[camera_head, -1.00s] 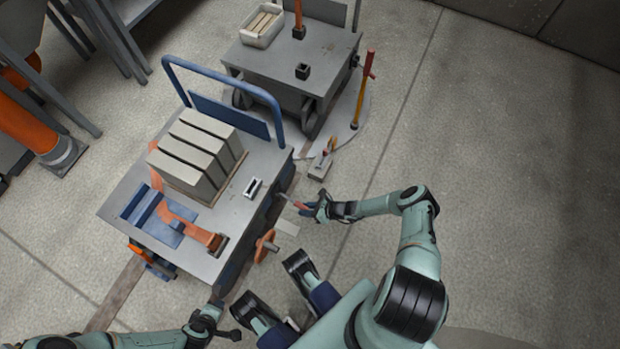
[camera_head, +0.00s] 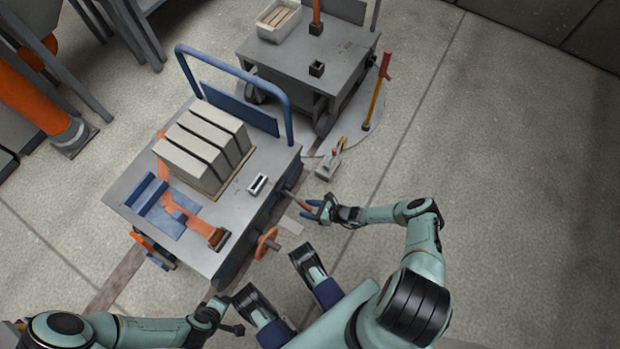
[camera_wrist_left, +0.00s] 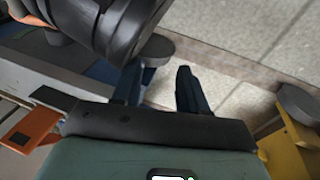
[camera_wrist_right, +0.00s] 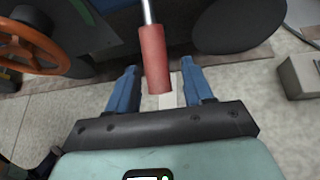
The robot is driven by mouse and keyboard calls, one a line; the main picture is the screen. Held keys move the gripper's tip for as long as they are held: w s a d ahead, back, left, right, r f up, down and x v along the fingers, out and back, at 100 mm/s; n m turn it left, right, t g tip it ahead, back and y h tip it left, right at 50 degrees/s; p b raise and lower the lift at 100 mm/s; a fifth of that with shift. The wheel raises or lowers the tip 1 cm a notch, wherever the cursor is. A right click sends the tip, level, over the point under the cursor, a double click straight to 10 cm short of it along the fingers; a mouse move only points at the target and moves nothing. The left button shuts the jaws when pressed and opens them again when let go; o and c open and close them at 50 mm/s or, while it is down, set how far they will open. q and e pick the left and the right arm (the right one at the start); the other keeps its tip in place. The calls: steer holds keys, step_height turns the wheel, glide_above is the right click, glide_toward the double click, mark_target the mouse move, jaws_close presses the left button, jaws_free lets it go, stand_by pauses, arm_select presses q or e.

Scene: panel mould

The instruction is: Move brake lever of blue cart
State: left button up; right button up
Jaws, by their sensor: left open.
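The blue cart (camera_head: 235,200) has a grey top and a blue push rail. Its brake lever (camera_head: 299,203), a metal rod with a red grip, sticks out from its right side. My right gripper (camera_head: 321,211) is at the end of this lever. In the right wrist view the red grip (camera_wrist_right: 154,62) shows between the two open blue fingers (camera_wrist_right: 158,70), with gaps on both sides. My left gripper (camera_head: 229,315) is low beside the cart's near corner. Its open fingers (camera_wrist_left: 157,80) have nothing between them in the left wrist view.
An orange handwheel (camera_head: 266,243) juts from the blue cart near the lever. Grey blocks (camera_head: 203,145) stand on the cart. A grey cart (camera_head: 310,60) stands behind, with a red-and-yellow lever (camera_head: 376,92) beside it. A small grey box (camera_head: 327,167) is on the floor. Floor at right is clear.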

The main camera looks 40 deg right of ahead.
steer(key=shift+s+d, duration=0.1)
steer(key=p+v, duration=0.1)
steer(key=v, duration=0.2)
steer(key=shift+s+d+r, duration=0.15)
steer(key=shift+r, duration=0.15)
arm_select(q)
step_height(320, 180, up, 5)
steer(key=s+d+p, duration=0.1)
steer(key=d+p, duration=0.1)
steer(key=p, duration=0.1)
steer(key=shift+s+d+m+h, duration=0.25)
steer(key=shift+d+m+h, duration=0.05)
arm_select(e)
steer(key=v, duration=0.9)
steer(key=shift+s, duration=0.3)
arm_select(q)
steer(key=shift+r, duration=0.1)
arm_select(e)
steer(key=shift+d, duration=0.15)
